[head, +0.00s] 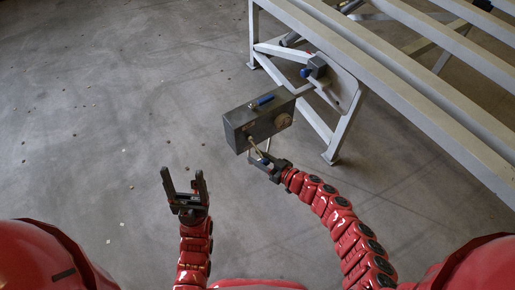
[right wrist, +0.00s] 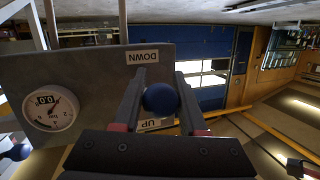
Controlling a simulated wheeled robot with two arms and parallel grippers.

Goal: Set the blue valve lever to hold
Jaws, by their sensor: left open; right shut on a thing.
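A grey control box (head: 238,128) stands beside the tilting frame. In the right wrist view a round blue knob (right wrist: 161,99) sits between the fingers of my right gripper (right wrist: 160,100). The gripper is shut on this knob, in front of the box face. A DOWN label (right wrist: 142,57) and a partly covered UP label (right wrist: 155,124) show upside down on that face; the knob is nearer UP. No hold mark is readable. In the head view my right gripper (head: 264,160) is at the box's near side. My left gripper (head: 184,180) is open and empty, left of the box.
A second blue handle (head: 263,100) lies along the box top. A round dial (right wrist: 50,110) is on the box face. The pale metal frame (head: 400,75) fills the upper right, with a blue part (head: 306,72) near its corner. The concrete floor (head: 110,110) at left is largely clear.

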